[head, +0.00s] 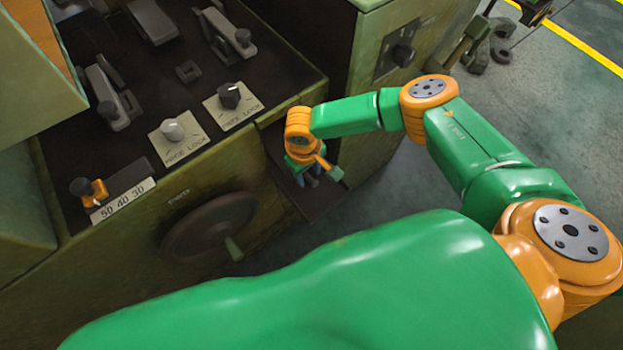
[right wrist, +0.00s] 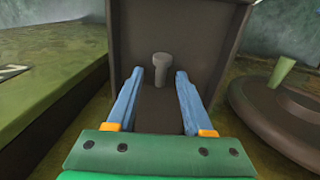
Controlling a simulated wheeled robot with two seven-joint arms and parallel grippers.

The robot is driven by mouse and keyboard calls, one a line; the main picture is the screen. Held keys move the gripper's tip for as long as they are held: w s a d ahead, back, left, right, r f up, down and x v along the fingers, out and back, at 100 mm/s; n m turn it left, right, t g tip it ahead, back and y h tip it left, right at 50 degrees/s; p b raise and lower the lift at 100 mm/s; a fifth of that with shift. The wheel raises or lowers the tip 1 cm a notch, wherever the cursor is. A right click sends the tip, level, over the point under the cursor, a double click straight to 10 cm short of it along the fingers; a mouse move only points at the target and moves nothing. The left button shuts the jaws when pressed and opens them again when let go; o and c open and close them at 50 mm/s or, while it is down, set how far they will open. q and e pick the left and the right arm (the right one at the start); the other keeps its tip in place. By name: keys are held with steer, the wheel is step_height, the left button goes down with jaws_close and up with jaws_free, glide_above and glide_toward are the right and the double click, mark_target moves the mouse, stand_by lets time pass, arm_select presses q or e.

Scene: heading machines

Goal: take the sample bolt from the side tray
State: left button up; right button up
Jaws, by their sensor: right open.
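The sample bolt (right wrist: 161,68) stands upright, head up, in the dark side tray (right wrist: 214,48) in the right wrist view. My right gripper (right wrist: 169,75) is open, with its two blue fingers over the tray floor. The bolt shows between and just beyond the fingertips, and I see no contact. In the head view my right gripper (head: 310,181) is down at the side tray (head: 328,201), between two machine cabinets. The bolt is hidden there by the gripper and wrist. My left gripper is not in view.
A handwheel (head: 210,226) with a green handle juts from the machine front, left of the tray; it also shows at right in the right wrist view (right wrist: 280,110). A control panel with levers and knobs (head: 229,96) lies above. Open floor (head: 560,100) is at right.

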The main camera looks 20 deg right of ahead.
jaws_close()
steer(key=shift+r, duration=0.1)
